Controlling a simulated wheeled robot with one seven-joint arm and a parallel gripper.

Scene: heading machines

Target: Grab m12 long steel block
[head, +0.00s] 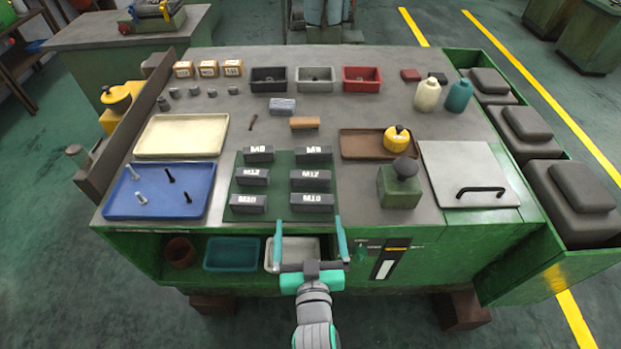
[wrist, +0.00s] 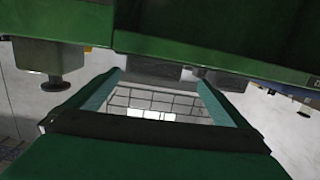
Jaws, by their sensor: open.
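Two dark steel blocks marked M12 lie on the green mat (head: 279,188). The right M12 block (head: 310,178) looks longer than the left M12 block (head: 252,177). It sits in the right column, between the M8 block (head: 313,154) behind and the M10 block (head: 311,202) in front. My gripper (head: 309,221) is open and empty at the bench's front edge, nearer me than the blocks and apart from them. In the wrist view my gripper's spread teal fingers (wrist: 160,77) show with nothing held between them. No lettered block can be made out there.
A blue tray (head: 206,206) with bolts lies left of the mat. A green stand with a dark knob (head: 400,190) and a brown tray (head: 352,145) are to the right. The bench's green front (wrist: 210,45) fills the upper wrist view. Bins (head: 232,254) sit on the shelf below.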

